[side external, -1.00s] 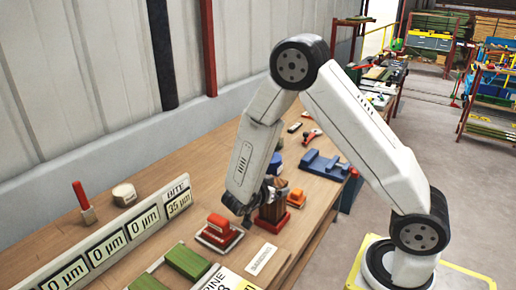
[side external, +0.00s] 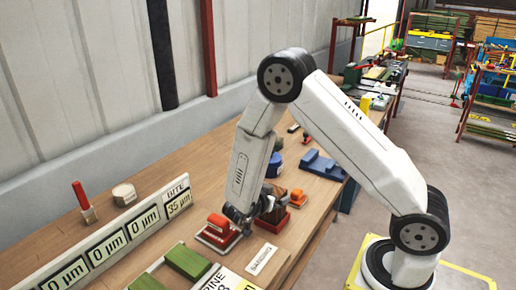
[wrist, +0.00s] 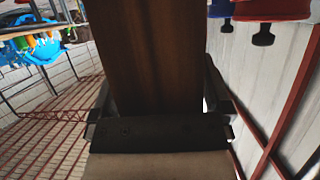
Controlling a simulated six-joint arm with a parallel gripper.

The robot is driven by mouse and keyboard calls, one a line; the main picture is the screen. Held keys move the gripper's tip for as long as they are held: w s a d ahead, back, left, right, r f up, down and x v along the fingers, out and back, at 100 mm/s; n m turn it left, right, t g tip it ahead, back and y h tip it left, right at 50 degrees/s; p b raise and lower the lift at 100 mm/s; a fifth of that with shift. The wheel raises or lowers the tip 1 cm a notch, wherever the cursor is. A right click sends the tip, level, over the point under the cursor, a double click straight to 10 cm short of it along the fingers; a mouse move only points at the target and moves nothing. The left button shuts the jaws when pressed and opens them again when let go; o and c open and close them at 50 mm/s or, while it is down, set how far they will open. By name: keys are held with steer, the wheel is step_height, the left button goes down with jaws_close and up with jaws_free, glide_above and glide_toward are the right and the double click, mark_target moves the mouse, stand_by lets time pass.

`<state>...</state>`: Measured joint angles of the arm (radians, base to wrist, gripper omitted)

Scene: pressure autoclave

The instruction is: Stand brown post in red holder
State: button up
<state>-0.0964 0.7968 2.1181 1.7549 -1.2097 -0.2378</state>
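The brown post (wrist: 150,60) fills the middle of the wrist view, between the two fingers of my gripper (wrist: 160,105). A thin bright gap shows low on its right side, so I cannot tell whether the fingers press on it. In the side external view, my gripper (side external: 262,208) is low over the bench, and part of the brown post (side external: 281,191) shows just above and behind it. The post's foot is hidden.
Green blocks (side external: 187,260) and a sanding label (side external: 263,259) lie in front. A row of display panels (side external: 110,238) lines the left.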

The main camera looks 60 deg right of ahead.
steer(key=shift+r, duration=0.15)
steer(key=shift+a+r, duration=0.1)
steer(key=shift+a, duration=0.05)
steer(key=v, duration=1.1)
steer(key=shift+a, duration=0.35)
steer(key=shift+w, duration=0.1)
